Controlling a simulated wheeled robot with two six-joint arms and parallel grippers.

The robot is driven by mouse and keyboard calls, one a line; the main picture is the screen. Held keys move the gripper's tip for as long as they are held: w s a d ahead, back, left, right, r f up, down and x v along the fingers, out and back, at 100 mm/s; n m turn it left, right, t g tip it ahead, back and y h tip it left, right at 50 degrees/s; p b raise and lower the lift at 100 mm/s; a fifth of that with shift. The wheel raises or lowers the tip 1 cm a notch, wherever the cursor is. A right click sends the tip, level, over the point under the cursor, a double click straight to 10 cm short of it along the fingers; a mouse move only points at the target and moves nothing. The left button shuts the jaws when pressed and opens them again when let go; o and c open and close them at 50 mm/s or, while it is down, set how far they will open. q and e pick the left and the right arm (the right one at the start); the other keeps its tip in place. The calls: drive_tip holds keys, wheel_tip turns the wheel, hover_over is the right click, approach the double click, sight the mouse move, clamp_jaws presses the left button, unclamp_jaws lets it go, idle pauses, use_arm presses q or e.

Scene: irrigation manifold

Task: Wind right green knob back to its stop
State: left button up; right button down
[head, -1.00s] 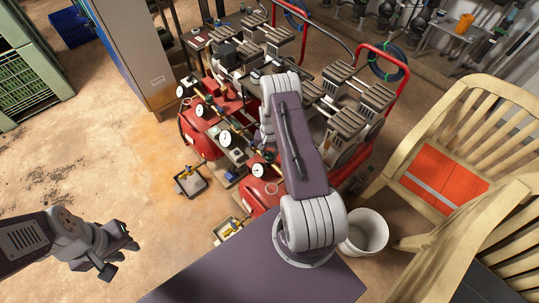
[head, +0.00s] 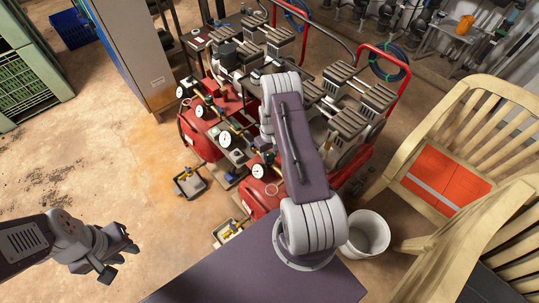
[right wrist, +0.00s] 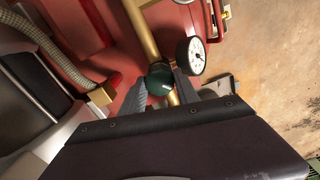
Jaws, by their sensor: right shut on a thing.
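The green knob (right wrist: 160,78) sits on a brass pipe in the right wrist view, beside a white round gauge. My right gripper (right wrist: 162,86) is shut on the knob, with one grey finger on each side of it. In the head view my right arm reaches over the red machine and hides the knob and the right gripper. My left gripper (head: 122,255) hangs over the bare floor at the lower left, away from the machines. Its fingers are small and seen at a slant, so I cannot tell their opening.
The gauge (right wrist: 191,56) stands close to the right finger. Red compressor-like machines (head: 200,140) fill the middle. A white bucket (head: 368,232) and wooden chairs (head: 440,150) stand at right. Small trays (head: 189,183) lie on the floor.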

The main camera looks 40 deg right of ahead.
sight(269, 155)
idle(0.5)
drive_tip(key=c, duration=0.9)
unclamp_jaws()
wheel_tip(269, 155, up, 9)
drive_tip(key=shift+r+p, duration=0.1)
drive_tip(key=shift+p, duration=0.45)
drive_tip(key=a+r+p, duration=0.3)
drive_tip(key=a+r, duration=0.3)
drive_tip(key=r, duration=0.3)
drive_tip(key=s+a+r+t+p, duration=0.1)
drive_tip(key=s+a+r+p, duration=0.2)
drive_tip(key=s+a+r, duration=1)
drive_tip(key=shift+s+r+n+p, duration=0.4)
drive_tip(key=shift+s+r, duration=0.15)
drive_tip(key=shift+s, duration=0.5)
